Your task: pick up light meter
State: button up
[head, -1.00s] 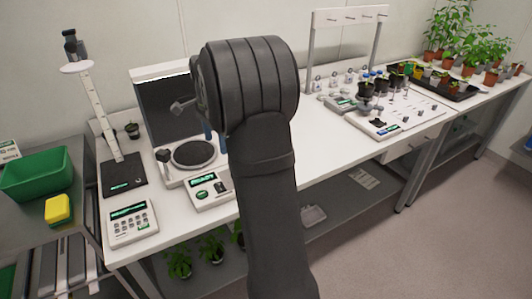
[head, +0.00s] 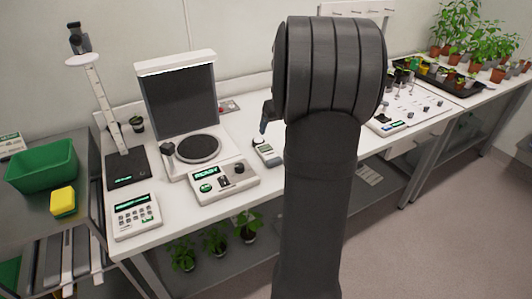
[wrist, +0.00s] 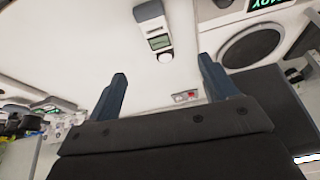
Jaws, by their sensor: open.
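The light meter (head: 267,153) is a small grey handheld device with a screen and a pale round sensor at one end. It lies on the white bench, right of the turntable unit, partly close behind my arm in the head view. In the wrist view the light meter (wrist: 155,30) is at the top centre, its round sensor end towards my fingers. My gripper (wrist: 162,72) is open and empty, its two blue fingers spread below the meter in that picture. In the head view one blue fingertip of my gripper (head: 264,128) shows just beyond the meter's sensor end.
The turntable unit (head: 198,148) with its dark back panel and a control box (head: 225,184) stand left of the meter. A small box with a red button (head: 229,106) is behind. A keypad device (head: 136,216) is at the front left. Much of the bench is hidden by my arm.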

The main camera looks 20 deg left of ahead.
send_over(269, 154)
jog(key=s+d, duration=0.2)
jog(key=f, duration=1.1)
jog(key=shift+a+f, duration=0.1)
jog(key=shift+a, duration=0.1)
jog(key=shift+x, duration=2.7)
jog(key=shift+w+d, duration=0.1)
jog(key=shift+d, duration=0.05)
jog(key=c, duration=1)
jog(key=shift+c, duration=1)
